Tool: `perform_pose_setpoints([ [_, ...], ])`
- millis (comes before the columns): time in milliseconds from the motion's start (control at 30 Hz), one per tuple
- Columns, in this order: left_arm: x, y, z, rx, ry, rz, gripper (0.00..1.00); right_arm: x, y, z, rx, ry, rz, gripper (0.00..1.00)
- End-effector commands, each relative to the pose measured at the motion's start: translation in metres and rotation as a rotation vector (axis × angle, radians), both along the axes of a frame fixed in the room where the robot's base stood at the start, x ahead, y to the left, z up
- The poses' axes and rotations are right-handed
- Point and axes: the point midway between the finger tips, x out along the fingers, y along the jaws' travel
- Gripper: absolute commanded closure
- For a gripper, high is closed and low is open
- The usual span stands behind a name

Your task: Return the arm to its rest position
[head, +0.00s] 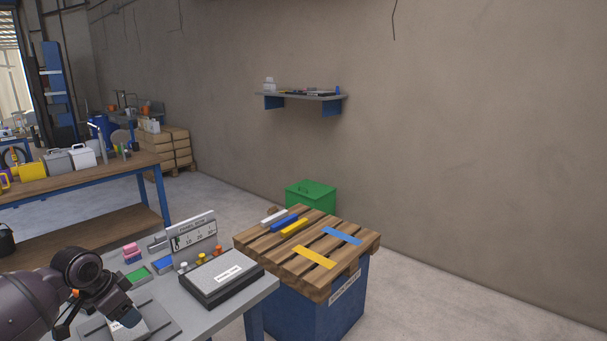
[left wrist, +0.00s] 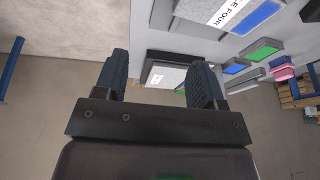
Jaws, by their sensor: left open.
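My left arm comes in at the lower left of the head view, over the near corner of the grey table (head: 222,317). Its left gripper (head: 118,310) points down and away from me, above the table's left part. In the left wrist view my left gripper (left wrist: 160,78) shows two dark ribbed fingers spread apart, with nothing between them held. Beyond the fingers lie a grey-and-black box and part of the tabletop. My right gripper is in neither view.
A green box (head: 311,194) stands by the wall.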

Motion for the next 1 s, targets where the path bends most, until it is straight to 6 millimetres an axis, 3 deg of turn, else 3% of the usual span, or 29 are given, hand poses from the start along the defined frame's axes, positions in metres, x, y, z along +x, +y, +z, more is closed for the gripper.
perform_pose_setpoints([
  [133,0.027,-0.003,0.020,0.030,-0.197,0.035,0.36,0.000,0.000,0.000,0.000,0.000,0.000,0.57],
  [267,0.046,-0.022,0.035,0.022,-0.382,0.041,0.36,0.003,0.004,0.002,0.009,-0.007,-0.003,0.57],
  [467,0.040,-0.062,0.020,-0.043,-0.612,0.049,0.36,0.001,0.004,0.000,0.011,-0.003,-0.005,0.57],
  [733,-0.019,-0.109,-0.027,-0.164,-0.821,0.105,0.36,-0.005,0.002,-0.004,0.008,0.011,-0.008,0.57],
  [1000,-0.104,-0.126,-0.075,-0.218,-0.892,0.225,0.36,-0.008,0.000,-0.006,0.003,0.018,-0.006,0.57],
])
